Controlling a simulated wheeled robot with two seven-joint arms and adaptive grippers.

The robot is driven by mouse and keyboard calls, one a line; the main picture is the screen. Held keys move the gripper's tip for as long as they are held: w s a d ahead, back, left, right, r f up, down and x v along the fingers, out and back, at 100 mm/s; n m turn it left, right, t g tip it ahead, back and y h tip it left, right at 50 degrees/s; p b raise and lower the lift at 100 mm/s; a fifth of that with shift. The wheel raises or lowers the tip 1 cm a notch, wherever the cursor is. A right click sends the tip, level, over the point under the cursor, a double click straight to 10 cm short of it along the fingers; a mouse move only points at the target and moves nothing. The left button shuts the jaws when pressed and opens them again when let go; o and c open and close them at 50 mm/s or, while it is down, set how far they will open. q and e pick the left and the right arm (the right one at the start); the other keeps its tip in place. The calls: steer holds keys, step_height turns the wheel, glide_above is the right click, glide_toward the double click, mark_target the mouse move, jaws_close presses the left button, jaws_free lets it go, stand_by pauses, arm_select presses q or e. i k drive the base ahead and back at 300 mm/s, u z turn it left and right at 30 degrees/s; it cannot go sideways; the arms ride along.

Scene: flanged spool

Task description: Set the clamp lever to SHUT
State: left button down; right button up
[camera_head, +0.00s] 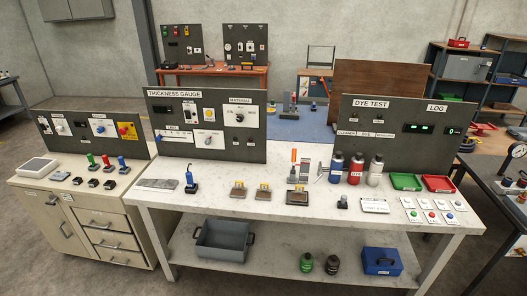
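A small lever with an orange handle (294,156) stands upright near the back of the white table, left of the bottles. It may be the clamp lever. A grey bracket-like part (304,168) stands beside it. A dark-framed block (297,198) sits in front of it. Any SHUT marking is too small to read here. Neither of my grippers is in view.
The white table (330,222) holds a blue-topped tool (190,178), several bottles including a red one (355,170), a green tray (405,182) and a red tray (438,184). Panels labelled THICKNESS GAUGE (175,95) and DYE TEST (370,104) stand behind.

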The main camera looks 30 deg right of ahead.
mark_target(294, 153)
steer(key=z, duration=0.2)
steer(key=i, duration=0.65)
steer(key=z, duration=1)
steer(key=i, duration=0.45)
steer(key=z, duration=0.5)
